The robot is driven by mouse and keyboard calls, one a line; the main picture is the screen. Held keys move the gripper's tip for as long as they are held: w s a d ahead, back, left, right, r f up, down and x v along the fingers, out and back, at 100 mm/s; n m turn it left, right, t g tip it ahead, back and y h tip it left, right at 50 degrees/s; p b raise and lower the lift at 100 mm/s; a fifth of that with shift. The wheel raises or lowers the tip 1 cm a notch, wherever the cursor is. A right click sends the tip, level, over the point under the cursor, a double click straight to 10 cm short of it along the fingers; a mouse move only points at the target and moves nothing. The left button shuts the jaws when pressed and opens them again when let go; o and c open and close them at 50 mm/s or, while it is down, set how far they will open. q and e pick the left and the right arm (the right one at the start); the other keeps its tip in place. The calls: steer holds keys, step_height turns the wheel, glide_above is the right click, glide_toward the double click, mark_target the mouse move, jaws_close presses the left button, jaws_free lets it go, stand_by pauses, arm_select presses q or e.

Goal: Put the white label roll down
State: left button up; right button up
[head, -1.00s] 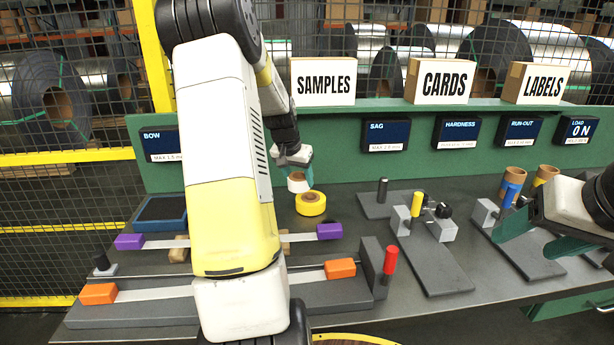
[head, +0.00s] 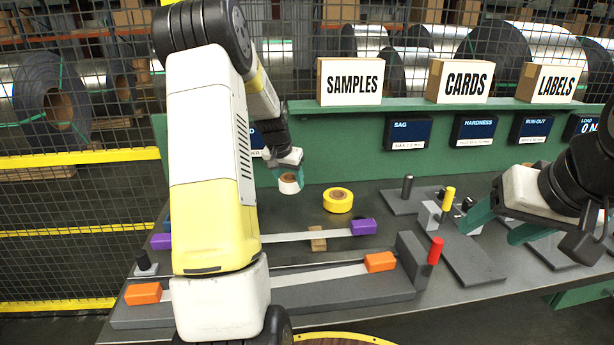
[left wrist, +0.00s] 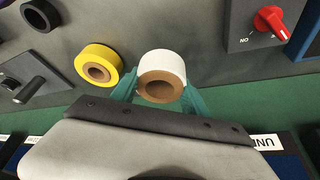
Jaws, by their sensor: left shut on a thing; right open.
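The white label roll (head: 290,184) is held in my left gripper (head: 290,172) at the back of the bench, left of the yellow roll. In the left wrist view the white roll (left wrist: 162,75), with its brown core, sits between the green fingers of the left gripper (left wrist: 160,92). Whether its underside touches the bench I cannot tell. The yellow roll (head: 338,201) lies flat on the bench beside it, apart from it; it also shows in the left wrist view (left wrist: 98,66). My right gripper (head: 500,222) is open above the right side of the bench, with no object visible between its fingers.
Steel strips with purple (head: 363,227) and orange (head: 381,262) end blocks lie at the front. A red-handled post (head: 435,251) stands right of them. A black ring (left wrist: 40,15) and a box with a red knob (left wrist: 270,18) flank the rolls. Boxes stand on the back shelf.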

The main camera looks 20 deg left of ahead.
mark_target(285, 185)
arm_select(q)
steer(key=shift+f, duration=3.85)
steer(key=shift+f, duration=0.2)
steer(key=o, duration=1.5)
steer(key=shift+o, duration=0.2)
steer(key=shift+v, duration=3.8)
